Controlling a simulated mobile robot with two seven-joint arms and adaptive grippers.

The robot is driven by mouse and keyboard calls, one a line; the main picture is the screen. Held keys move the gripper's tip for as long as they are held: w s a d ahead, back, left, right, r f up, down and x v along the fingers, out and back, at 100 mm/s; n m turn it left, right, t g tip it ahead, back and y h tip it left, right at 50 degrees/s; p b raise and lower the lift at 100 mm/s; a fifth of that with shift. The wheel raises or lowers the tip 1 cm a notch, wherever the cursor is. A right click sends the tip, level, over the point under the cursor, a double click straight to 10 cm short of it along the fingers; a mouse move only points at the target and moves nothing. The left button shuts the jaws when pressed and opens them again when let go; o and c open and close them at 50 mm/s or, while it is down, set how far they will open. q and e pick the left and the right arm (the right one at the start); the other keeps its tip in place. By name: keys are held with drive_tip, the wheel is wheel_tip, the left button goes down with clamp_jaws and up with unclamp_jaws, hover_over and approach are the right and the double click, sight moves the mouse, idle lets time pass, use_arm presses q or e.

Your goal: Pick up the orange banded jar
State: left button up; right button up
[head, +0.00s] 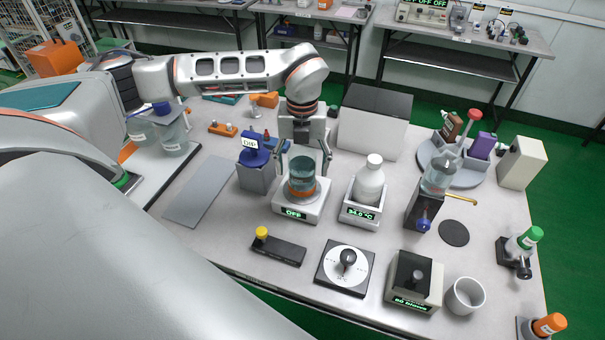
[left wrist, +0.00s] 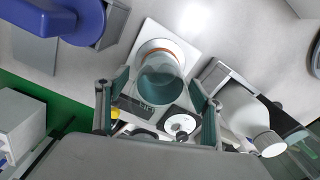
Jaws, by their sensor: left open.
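The orange banded jar (head: 302,178), clear with teal contents and an orange band low down, stands upright on a white device reading OFF (head: 291,209). My left gripper (head: 304,162) points down over it, open, with one finger on each side of the jar. In the left wrist view the jar (left wrist: 160,78) sits between the spread fingers (left wrist: 158,92). I cannot tell whether a finger touches it. My right gripper is in neither view.
A white bottle (head: 369,185) in a heated holder stands close to the right. A blue-topped grey unit (head: 254,171) stands close to the left. A black bar with a yellow knob (head: 278,249) and a dial plate (head: 345,268) lie in front.

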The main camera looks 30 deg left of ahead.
use_arm(q)
drive_tip(key=shift+f, duration=1.1)
drive_tip(key=shift+r, duration=0.1)
drive_tip(key=c, duration=1.7)
drive_tip(key=shift+w+r, duration=0.1)
